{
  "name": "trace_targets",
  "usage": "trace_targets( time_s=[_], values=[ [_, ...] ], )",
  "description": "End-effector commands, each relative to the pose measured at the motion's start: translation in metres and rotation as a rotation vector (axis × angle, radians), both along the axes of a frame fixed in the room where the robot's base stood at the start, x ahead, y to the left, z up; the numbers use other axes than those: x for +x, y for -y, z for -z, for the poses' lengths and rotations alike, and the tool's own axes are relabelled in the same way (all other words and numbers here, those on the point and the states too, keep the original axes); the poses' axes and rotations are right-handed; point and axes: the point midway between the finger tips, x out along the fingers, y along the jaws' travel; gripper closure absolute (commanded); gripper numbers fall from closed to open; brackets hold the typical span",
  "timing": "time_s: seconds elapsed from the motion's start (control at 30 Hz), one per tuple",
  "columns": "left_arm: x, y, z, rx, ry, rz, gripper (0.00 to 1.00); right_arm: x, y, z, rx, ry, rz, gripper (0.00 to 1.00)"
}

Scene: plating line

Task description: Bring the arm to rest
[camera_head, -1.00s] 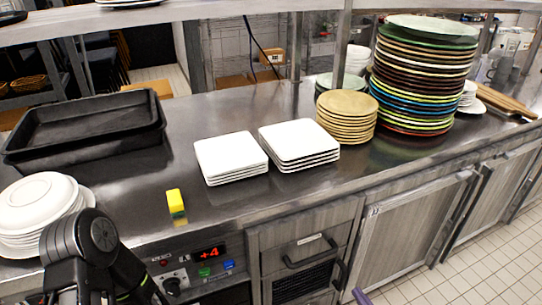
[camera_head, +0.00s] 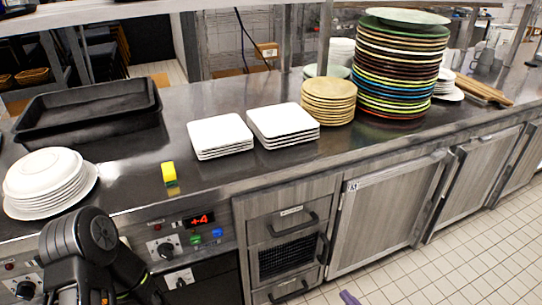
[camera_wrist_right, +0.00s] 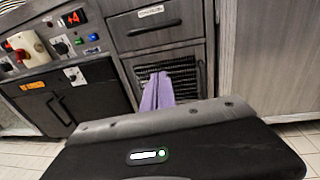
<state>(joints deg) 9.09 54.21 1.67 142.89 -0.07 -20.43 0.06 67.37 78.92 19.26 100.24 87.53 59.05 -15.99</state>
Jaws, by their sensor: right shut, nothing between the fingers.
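My right gripper shows in the head view only as a purple tip (camera_head: 348,297) at the bottom edge. In the right wrist view its purple fingers (camera_wrist_right: 158,92) are together, with nothing between them. They point towards the front of the drawer unit, over the dark mesh panel; I cannot tell the exact gap. Black links of my left arm stand at the lower left of the head view; the left gripper is not in view.
The tiled floor (camera_head: 450,270) is clear.

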Motion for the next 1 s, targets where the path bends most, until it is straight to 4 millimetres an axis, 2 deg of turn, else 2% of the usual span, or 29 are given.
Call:
trace_targets(
  time_s=[0.23, 0.37, 0.47, 0.57, 0.63, 0.7, 0.8, 0.9, 1.0],
  values=[
    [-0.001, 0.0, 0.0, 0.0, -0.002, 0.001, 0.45, -0.025, -0.057, 0.006, -0.061, -0.049, -0.204, 1.0],
    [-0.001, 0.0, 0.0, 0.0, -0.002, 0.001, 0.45, -0.053, -0.098, 0.012, -0.122, -0.085, -0.37, 1.0],
    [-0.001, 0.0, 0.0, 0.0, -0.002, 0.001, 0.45, -0.085, -0.13, 0.019, -0.197, -0.113, -0.53, 1.0],
    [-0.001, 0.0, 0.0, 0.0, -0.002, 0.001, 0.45, -0.137, -0.164, 0.03, -0.327, -0.141, -0.763, 1.0],
    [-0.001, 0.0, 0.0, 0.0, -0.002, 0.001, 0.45, -0.187, -0.18, 0.042, -0.475, -0.147, -0.971, 1.0],
    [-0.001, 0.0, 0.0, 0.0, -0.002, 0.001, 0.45, -0.237, -0.179, 0.054, -0.673, -0.123, -1.189, 1.0],
    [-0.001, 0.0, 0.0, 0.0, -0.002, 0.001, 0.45, -0.277, -0.158, 0.066, -0.954, -0.032, -1.412, 1.0],
    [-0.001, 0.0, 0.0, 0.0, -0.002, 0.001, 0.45, -0.287, -0.139, 0.068, -1.192, 0.102, -1.539, 1.0],
    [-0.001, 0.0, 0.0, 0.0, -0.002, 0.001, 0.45, -0.283, -0.129, 0.063, -1.392, 0.263, -1.602, 1.0]
  ],
)
